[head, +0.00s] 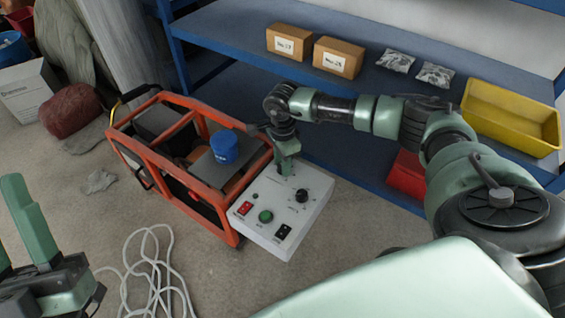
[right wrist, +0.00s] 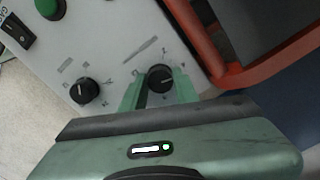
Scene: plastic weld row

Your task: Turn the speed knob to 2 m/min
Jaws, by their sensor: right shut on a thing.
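The white control panel (head: 252,224) sits on the front end of the orange-framed machine. My right gripper (head: 287,172) reaches down to the panel's far edge. In the right wrist view, its two green fingers (right wrist: 160,90) are shut on a black round knob (right wrist: 160,76), one on each side. The head view hides this knob behind the gripper. A second black knob (head: 301,196) stands free nearer the front; it also shows in the right wrist view (right wrist: 84,91). The dial markings are too small to read. My left gripper (head: 25,218) is open and empty at lower left, partly cut off.
The panel also has a red switch (head: 244,208), a green button (head: 265,216) and a black rocker switch (head: 283,231). A blue spool-like cylinder (head: 223,147) sits on the machine (head: 229,190). White cable (head: 150,265) lies on the floor. A blue shelf (head: 232,45) stands behind.

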